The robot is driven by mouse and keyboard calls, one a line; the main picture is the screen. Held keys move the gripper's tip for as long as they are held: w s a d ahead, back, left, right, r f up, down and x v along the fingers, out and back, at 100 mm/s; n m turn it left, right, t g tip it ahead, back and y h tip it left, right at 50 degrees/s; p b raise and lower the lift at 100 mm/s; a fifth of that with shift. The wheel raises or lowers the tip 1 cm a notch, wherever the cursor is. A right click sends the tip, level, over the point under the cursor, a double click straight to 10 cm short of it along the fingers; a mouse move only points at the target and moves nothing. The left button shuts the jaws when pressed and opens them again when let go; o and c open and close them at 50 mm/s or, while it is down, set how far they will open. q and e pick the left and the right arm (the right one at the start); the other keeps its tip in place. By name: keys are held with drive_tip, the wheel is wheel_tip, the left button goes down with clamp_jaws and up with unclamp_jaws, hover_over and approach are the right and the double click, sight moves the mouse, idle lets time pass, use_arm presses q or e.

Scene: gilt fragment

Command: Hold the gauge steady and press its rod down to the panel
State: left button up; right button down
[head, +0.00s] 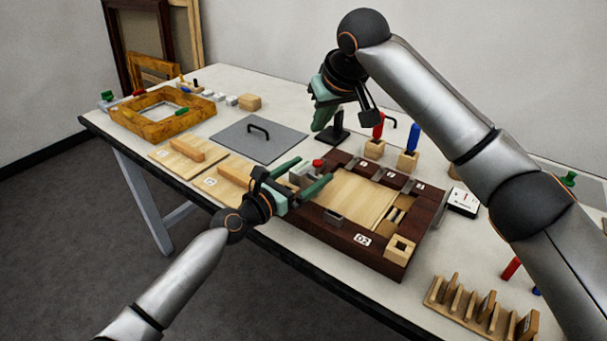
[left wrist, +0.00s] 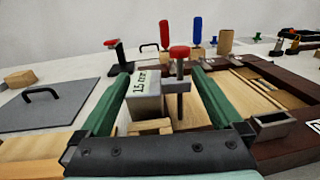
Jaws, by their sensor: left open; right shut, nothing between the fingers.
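The gauge is a grey block (head: 302,175) at the left side of the dark frame; in the left wrist view its block (left wrist: 146,92) bears a label reading about 1.5 mm. Its upright rod (left wrist: 180,75) has a red cap (head: 318,163) and stands beside the block; I cannot tell whether its foot touches the panel. The pale wood panel (head: 362,198) lies inside the dark frame. My left gripper (head: 315,174) is open, with one green finger on each side of the gauge. My right gripper (head: 321,122) is shut and empty, above the table behind the gauge.
The dark frame (head: 313,214) has labelled blocks around its edge. Behind it stand a black stand (head: 333,135) and red and blue handled tools in wooden blocks (head: 408,160). A grey plate (head: 258,139) with a handle lies left. A slotted wooden rack (head: 468,316) stands front right.

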use_arm(q)
drive_tip(key=v, duration=1.2)
drive_tip(key=shift+s, duration=0.1)
use_arm(e)
drive_tip(key=shift+f, duration=0.1)
